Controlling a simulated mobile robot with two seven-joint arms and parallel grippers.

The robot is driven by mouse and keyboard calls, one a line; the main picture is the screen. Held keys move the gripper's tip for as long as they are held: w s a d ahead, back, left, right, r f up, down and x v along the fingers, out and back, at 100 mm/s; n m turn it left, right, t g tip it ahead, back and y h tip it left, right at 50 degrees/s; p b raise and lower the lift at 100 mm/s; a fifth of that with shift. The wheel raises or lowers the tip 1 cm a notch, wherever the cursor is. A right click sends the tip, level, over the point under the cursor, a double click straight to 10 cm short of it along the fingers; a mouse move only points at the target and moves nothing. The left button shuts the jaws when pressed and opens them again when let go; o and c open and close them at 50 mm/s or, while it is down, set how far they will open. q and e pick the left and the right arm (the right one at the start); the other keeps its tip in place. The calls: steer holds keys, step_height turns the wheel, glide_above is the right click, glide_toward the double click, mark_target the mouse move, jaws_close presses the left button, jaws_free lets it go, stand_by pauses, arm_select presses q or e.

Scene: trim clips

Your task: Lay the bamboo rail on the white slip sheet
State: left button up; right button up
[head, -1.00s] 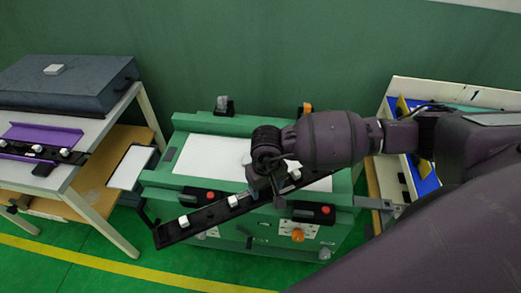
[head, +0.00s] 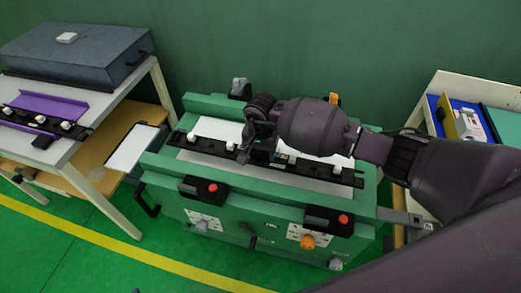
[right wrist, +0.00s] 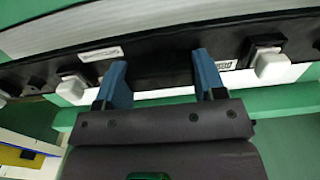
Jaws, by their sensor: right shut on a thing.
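A long black rail (head: 205,146) with white clips stretches lengthwise over the white sheet (head: 218,128) on the green machine. It looks dark rather than bamboo-coloured. My right gripper (head: 258,150) is shut on the rail near its middle. In the right wrist view, the blue fingers (right wrist: 158,85) are against the dark rail (right wrist: 160,62), with a white clip to either side. White shows along both sides of the rail; I cannot tell whether it touches the sheet. The gripper and arm hide part of the rail. My left gripper is not in view.
The green machine (head: 270,205) has red buttons (head: 213,188) and knobs in front. At left, a table holds a grey case (head: 75,55), a purple strip (head: 50,105) and another black clip rail (head: 40,122). A bin (head: 440,90) stands at right.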

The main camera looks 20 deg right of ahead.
mark_target(261, 157)
step_height(261, 157, down, 3)
steer(key=shift+b, duration=0.55)
steer(key=shift+f+b, duration=0.55)
steer(key=shift+f, duration=0.95)
steer(key=shift+f, duration=0.15)
steer(key=shift+f, duration=0.1)
steer(key=shift+f+b, duration=0.1)
steer(key=shift+b, duration=0.2)
steer(key=shift+f, duration=0.25)
steer(key=o, duration=1.2)
steer(key=shift+c, duration=0.2)
